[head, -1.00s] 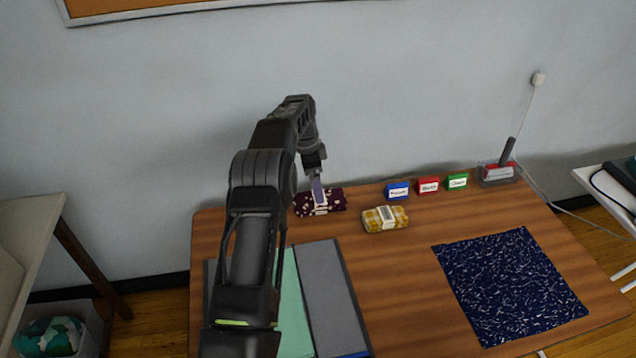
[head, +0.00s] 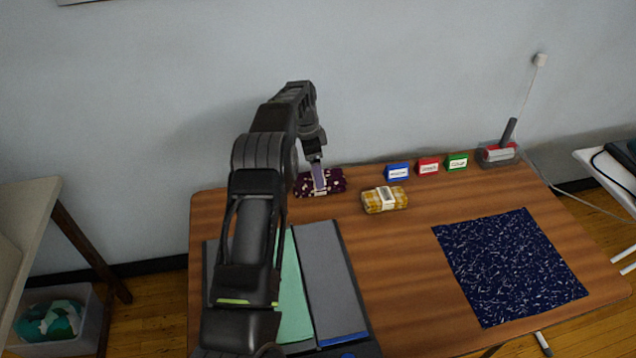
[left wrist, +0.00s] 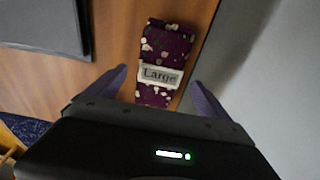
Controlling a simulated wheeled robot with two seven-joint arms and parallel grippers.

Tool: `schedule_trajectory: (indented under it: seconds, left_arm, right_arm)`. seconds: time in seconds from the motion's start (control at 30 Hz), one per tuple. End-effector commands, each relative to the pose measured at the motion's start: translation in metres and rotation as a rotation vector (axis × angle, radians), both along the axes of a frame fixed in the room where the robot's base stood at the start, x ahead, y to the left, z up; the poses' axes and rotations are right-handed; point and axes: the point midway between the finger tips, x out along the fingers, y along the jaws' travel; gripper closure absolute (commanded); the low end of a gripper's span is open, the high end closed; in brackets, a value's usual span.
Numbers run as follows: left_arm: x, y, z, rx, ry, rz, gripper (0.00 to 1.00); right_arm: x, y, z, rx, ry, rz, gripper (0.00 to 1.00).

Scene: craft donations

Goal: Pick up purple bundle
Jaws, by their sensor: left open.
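The purple bundle (head: 333,181) is dark purple with pale spots and a white paper band. It lies at the back left of the wooden table, close to the wall. In the left wrist view the bundle (left wrist: 168,48) shows its band reading "Large". My left gripper (head: 318,188) is over the bundle, pointing down. In the left wrist view its fingers (left wrist: 158,88) are open, one on each side of the bundle's near part. Clear space shows between the fingers and the bundle. My right gripper is not in view.
A yellow checked bundle (head: 385,200) lies just right of the purple one. A dark blue speckled cloth (head: 512,266) lies front right.

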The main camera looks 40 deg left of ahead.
Motion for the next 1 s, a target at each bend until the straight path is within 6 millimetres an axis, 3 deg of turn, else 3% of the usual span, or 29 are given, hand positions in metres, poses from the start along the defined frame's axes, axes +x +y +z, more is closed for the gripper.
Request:
schedule_trajectory:
  seconds: [0.4,1.0]
  left_arm:
    - [0.006,-0.005,-0.05,-0.001,0.001,0.0,0.09]
    - [0.007,-0.005,-0.051,0.0,0.0,0.0,0.09]
  right_arm:
    - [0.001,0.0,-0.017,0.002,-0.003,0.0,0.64]
    - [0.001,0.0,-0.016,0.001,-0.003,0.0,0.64]
